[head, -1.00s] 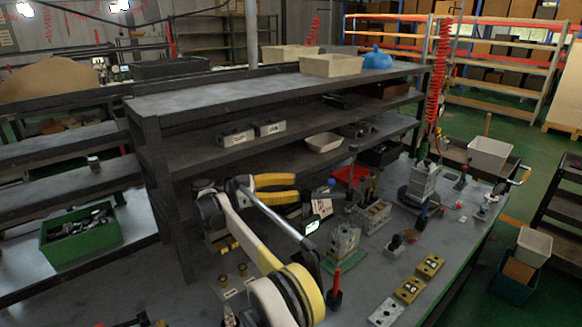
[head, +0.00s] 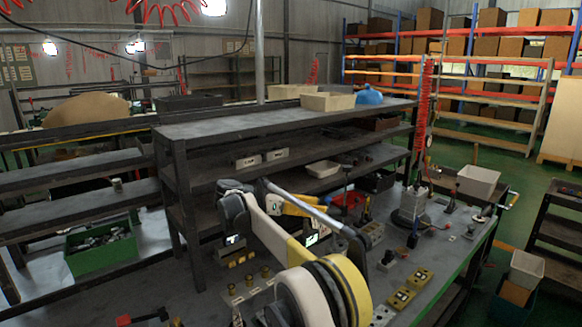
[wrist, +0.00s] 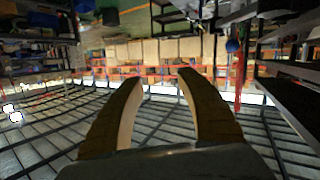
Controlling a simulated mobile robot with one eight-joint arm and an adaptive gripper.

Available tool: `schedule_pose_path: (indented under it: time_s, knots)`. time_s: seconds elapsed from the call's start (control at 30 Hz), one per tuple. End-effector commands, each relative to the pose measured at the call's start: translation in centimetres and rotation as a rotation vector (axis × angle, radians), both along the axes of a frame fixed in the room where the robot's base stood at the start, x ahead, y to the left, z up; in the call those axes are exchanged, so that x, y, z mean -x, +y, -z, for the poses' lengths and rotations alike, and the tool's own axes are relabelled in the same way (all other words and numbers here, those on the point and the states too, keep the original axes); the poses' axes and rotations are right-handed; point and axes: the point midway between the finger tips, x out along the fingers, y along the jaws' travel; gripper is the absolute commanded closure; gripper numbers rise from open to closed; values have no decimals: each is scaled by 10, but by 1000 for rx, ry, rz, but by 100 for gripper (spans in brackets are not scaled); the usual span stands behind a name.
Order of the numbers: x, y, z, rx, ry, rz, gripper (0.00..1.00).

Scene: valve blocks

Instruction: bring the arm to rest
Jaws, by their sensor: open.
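My gripper (wrist: 160,80) is open in the wrist view, its two curved fingers apart with nothing between them. That view is upside down and looks across the room, toward racks of boxes and the roof. In the head view my white and yellow arm stands folded over the workbench (head: 455,262). Yellow parts at the gripper end show behind the grey arm link, in front of the shelves; the fingertips are partly hidden there. The gripper appears clear of the bench top.
A dark shelf unit (head: 290,116) stands behind the arm, with cream bins (head: 328,101) on top. Yellow blocks (head: 412,288) and a grey valve block (head: 413,203) sit on the bench to the right. A green bin (head: 100,250) of parts is at left.

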Motion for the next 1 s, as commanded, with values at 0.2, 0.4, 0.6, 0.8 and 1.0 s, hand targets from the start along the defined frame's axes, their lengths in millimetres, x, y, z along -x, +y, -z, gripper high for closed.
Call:
schedule_pose_path:
  time_s: [0.2, 0.4, 0.6, 0.8, 1.0]
  knots:
    - [25, -59, -34, -153, 248, -124, 57]
    - [80, -105, -48, -315, 455, -306, 57]
    - [158, -135, -45, -454, 587, -519, 57]
    - [245, -145, -23, -556, 639, -753, 57]
    - [330, -138, 14, -607, 617, -982, 57]
